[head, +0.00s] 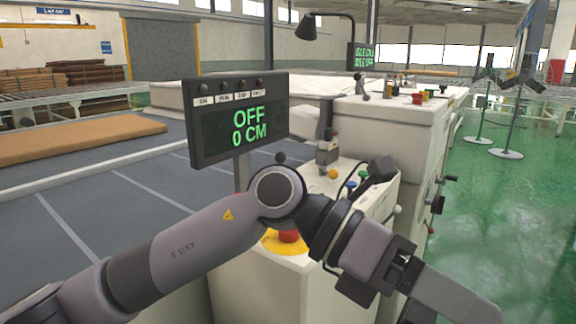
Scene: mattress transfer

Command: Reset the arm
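My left arm comes in from the lower left and bends across the front of a white control console (335,183). My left gripper (462,298) is at the lower right, past the console's front right edge, pointing down and right. I see its grey finger part from the side and cannot tell whether it is open or shut. No object shows in it. A display panel (240,118) reads "OFF" and "0 CM". A red button on a yellow base (287,238) is partly hidden behind my arm. My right gripper is out of view.
Blue, green and yellow knobs (351,184) stand on the console top. Another white cabinet (393,122) stands behind, with handles on its right side. A tan mattress (80,138) lies on the grey conveyor table at left. Green floor (500,210) is open at right, with thin stands.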

